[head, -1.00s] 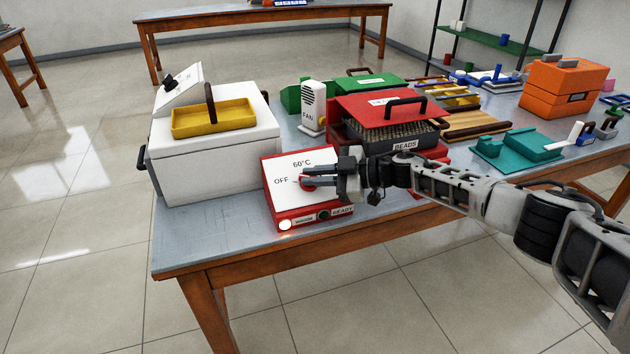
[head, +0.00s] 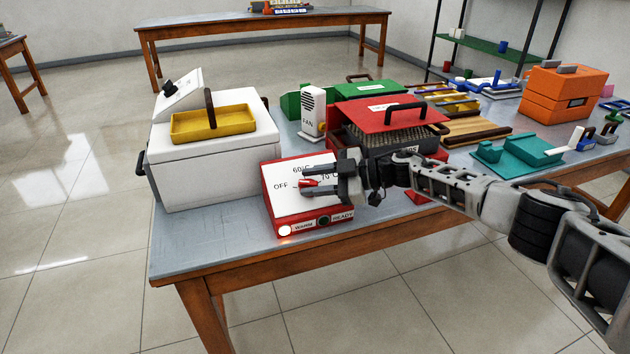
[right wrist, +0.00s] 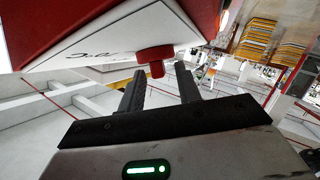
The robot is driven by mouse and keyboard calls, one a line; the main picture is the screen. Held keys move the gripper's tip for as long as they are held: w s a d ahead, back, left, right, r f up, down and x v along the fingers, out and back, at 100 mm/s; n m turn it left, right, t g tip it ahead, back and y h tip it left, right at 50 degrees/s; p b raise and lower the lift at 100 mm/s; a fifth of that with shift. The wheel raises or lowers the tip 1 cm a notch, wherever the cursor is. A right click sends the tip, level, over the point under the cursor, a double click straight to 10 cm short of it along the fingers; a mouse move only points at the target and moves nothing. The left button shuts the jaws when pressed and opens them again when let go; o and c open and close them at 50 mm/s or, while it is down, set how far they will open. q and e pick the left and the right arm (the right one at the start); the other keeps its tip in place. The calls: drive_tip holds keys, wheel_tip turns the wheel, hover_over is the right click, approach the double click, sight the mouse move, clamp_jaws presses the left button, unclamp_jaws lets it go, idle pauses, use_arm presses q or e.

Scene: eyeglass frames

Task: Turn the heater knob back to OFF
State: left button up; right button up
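The heater box (head: 282,206) is red with a white sloped face marked OFF, 60°C and a partly covered 70. It stands near the table's front edge. Its red knob (head: 305,183) sits on the face just right of OFF; where it points is too small to tell. The WARM lamp (head: 285,231) glows and the READY lamp (head: 323,221) is dark. My right gripper (head: 308,180) is open at the knob. In the right wrist view the knob (right wrist: 155,61) lies ahead between the two spread fingers (right wrist: 160,85), with gaps beside it. My left gripper is not in view.
A white box (head: 205,175) with a yellow tray (head: 215,124) stands left of the heater. Behind are a white fan (head: 312,112) and a red-lidded bead container (head: 385,112). Bare tabletop (head: 205,235) lies at the front left.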

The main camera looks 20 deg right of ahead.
drive_tip(key=v, duration=1.6)
drive_tip(key=s+a+f+m+t, duration=0.2)
drive_tip(key=s+a+f, duration=0.1)
drive_tip(key=a, duration=0.5)
drive_tip(key=s+a+f+m+t, duration=0.2)
drive_tip(key=a+f, duration=0.2)
drive_tip(key=a, duration=0.3)
drive_tip(key=s+a+f+m+t, duration=0.2)
drive_tip(key=s+a+f, duration=0.1)
drive_tip(key=a, duration=0.5)
drive_tip(key=s+d+f+m+h, duration=0.1)
drive_tip(key=s+f+m+h, duration=0.1)
drive_tip(key=s, duration=0.4)
drive_tip(key=s+d+f+m+g+h, duration=0.1)
drive_tip(key=s+f+m+h, duration=0.2)
drive_tip(key=s, duration=0.3)
drive_tip(key=s+d+f+m+g+h+p, duration=0.1)
drive_tip(key=s+d+f+m+h, duration=0.1)
drive_tip(key=s+f+m+h, duration=0.1)
drive_tip(key=s+m+h, duration=0.1)
drive_tip(key=s+h, duration=0.1)
drive_tip(key=s, duration=0.1)
drive_tip(key=shift+m, duration=0.3)
